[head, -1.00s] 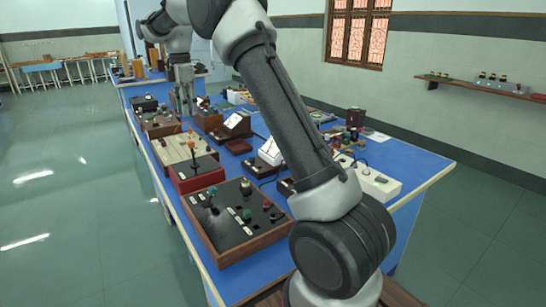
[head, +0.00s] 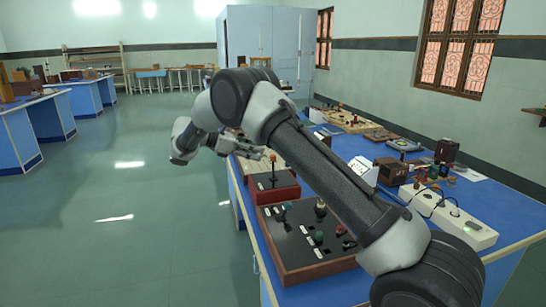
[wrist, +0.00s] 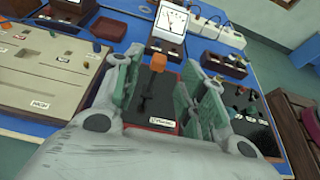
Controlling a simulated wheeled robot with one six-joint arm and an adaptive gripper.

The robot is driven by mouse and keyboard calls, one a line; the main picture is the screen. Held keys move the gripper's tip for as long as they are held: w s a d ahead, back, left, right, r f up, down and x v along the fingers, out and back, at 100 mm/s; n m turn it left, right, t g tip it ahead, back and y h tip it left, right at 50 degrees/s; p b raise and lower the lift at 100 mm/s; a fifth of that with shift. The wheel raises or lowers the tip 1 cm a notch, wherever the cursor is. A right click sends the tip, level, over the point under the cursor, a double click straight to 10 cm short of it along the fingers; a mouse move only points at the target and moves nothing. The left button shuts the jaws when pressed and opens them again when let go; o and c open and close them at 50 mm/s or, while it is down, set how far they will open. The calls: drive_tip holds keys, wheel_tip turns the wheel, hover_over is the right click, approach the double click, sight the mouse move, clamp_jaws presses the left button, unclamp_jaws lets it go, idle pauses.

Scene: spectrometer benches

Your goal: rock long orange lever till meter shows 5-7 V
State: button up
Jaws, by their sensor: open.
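The orange-topped lever (wrist: 158,62) stands on a dark stem on a red box in the wrist view. It shows between my two gripper fingers, with no visible contact. My gripper (wrist: 161,82) is open, one finger on each side of the lever. In the head view my gripper (head: 258,151) is just left of the lever (head: 273,160) above the red box (head: 278,191). A meter (wrist: 172,20) with a white dial stands beyond the lever in the wrist view; its needle reading is too small to tell. In the head view my arm partly hides the benchtop.
A dark panel (head: 291,243) with several knobs lies in front of the red box. A beige panel (wrist: 50,75) is left of my gripper in the wrist view. A white power strip (head: 448,216) lies on the right. The floor left of the bench is clear.

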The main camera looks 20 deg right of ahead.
sight(273, 167)
drive_tip(key=x, duration=0.7)
drive_tip(key=shift+d+f, duration=0.15)
drive_tip(key=shift+d, duration=0.15)
drive_tip(key=shift+c, duration=0.2)
clamp_jaws()
